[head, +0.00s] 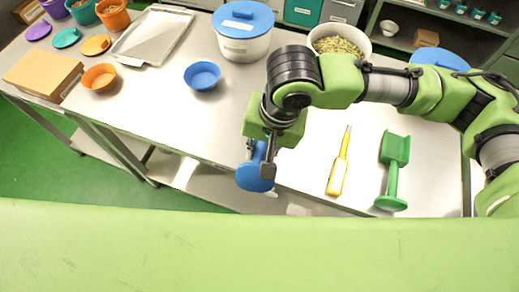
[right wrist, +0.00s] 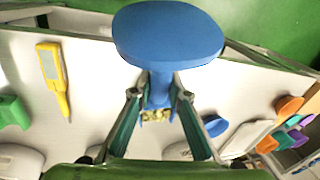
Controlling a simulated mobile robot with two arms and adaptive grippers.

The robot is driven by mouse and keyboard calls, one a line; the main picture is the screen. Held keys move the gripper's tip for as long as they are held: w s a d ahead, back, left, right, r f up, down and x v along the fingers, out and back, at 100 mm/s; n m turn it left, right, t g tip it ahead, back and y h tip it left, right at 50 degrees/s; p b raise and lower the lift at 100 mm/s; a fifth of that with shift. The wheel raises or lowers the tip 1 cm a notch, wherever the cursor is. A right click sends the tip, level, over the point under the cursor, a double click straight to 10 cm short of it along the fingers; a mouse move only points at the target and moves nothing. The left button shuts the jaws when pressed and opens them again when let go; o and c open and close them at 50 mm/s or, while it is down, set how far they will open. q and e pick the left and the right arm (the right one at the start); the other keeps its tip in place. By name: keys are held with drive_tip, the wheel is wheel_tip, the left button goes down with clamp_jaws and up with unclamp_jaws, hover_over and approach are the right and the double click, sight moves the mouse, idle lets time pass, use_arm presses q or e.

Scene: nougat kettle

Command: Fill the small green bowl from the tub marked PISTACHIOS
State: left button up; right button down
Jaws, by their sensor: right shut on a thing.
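My right gripper (head: 262,160) is shut on a blue scoop (head: 255,172) above the front edge of the table. In the right wrist view the scoop's broad blue end disc (right wrist: 167,35) faces the camera, with yellowish-green bits (right wrist: 156,115) beyond its handle, partly hidden. An open white tub (head: 340,42) with greenish nuts stands at the back right; no marking on it can be read. A blue bowl (head: 202,76) and an orange bowl (head: 99,78) stand on the table. I see no bowl that is clearly green. My left gripper is not in view.
A closed white tub with a blue lid (head: 243,20) stands at the back. A yellow tool (head: 340,165) and a green scoop (head: 394,160) lie right of my gripper. A metal tray (head: 153,37), a cardboard box (head: 43,75) and coloured lids are at left. The middle front is clear.

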sight(259, 144)
drive_tip(key=shift+w+d+r+g+p, duration=0.1)
drive_tip(key=shift+w+r+g+p, duration=0.85)
drive_tip(key=shift+p, duration=1.3)
drive_tip(key=shift+f, duration=0.15)
drive_tip(key=shift+r+t+p, duration=0.45)
drive_tip(key=shift+r+p, duration=0.3)
drive_tip(key=shift+p, duration=0.1)
drive_tip(key=shift+s+r+t+p, duration=0.1)
drive_tip(key=shift+r+t+p, duration=0.5)
drive_tip(key=shift+t, duration=0.4)
drive_tip(key=shift+r+t, duration=0.9)
drive_tip(key=shift+t, duration=0.3)
drive_tip(key=shift+r+t, duration=0.25)
drive_tip(key=shift+t, duration=0.05)
